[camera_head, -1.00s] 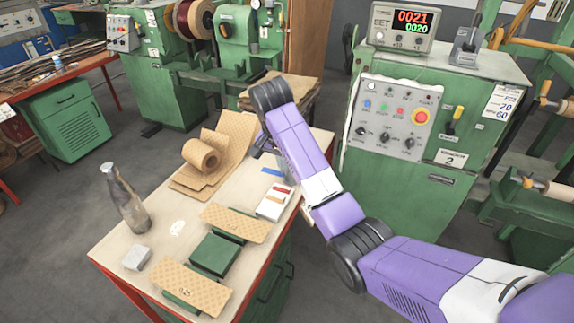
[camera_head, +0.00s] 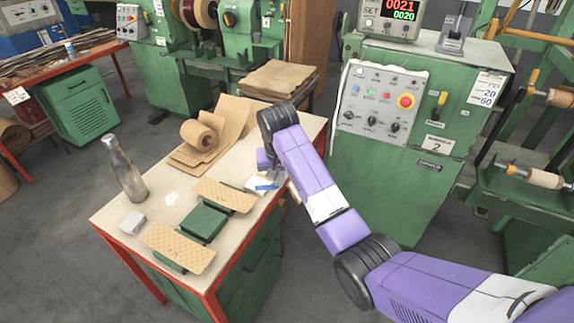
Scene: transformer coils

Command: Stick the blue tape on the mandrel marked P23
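A short blue tape strip (camera_head: 267,187) shows at the right edge of the workbench, beside a small white pad (camera_head: 257,181). My arm comes in from the right, and my gripper (camera_head: 268,168) points down just above the strip. Its fingers are small and partly hidden by my wrist, so I cannot tell whether they are open or touch the strip. Two pale mandrels with orange ends sit on the green rack at the right, a lower one (camera_head: 535,176) and an upper one (camera_head: 560,98). No P23 mark is readable on either.
A green control cabinet (camera_head: 400,185) stands between bench and rack. Grey floor is open at the front left.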

